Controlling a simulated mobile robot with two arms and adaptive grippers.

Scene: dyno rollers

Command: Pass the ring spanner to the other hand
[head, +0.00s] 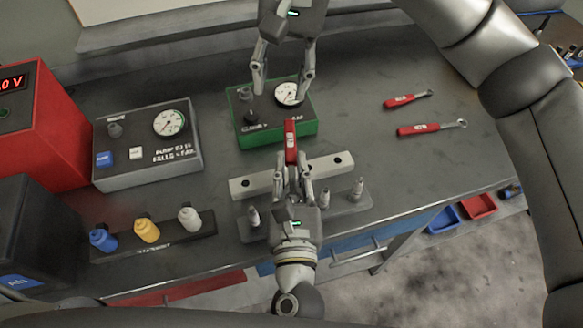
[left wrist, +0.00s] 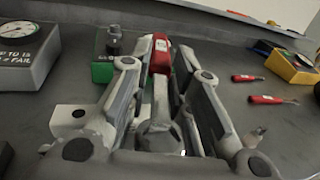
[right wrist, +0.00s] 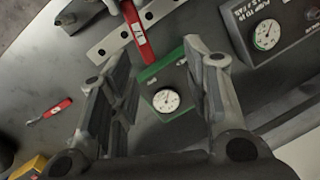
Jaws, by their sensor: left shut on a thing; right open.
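The ring spanner with a red handle (head: 291,142) is held in my left gripper (head: 293,178), which is shut on its metal end. In the left wrist view the spanner's metal shank and ring (left wrist: 160,125) lie between the fingers, and the red handle points away. My right gripper (head: 283,80) is open and empty over the green gauge box (head: 277,132), beyond the handle end. In the right wrist view the red handle (right wrist: 138,32) shows ahead of the open fingers, apart from them.
Two more red-handled spanners (head: 408,100) (head: 432,128) lie on the bench at right. A grey bar with holes (head: 240,187) and a rack with upright pegs (head: 362,206) are under my left gripper. A grey gauge box (head: 150,180) and several small bottles (head: 147,231) stand at left.

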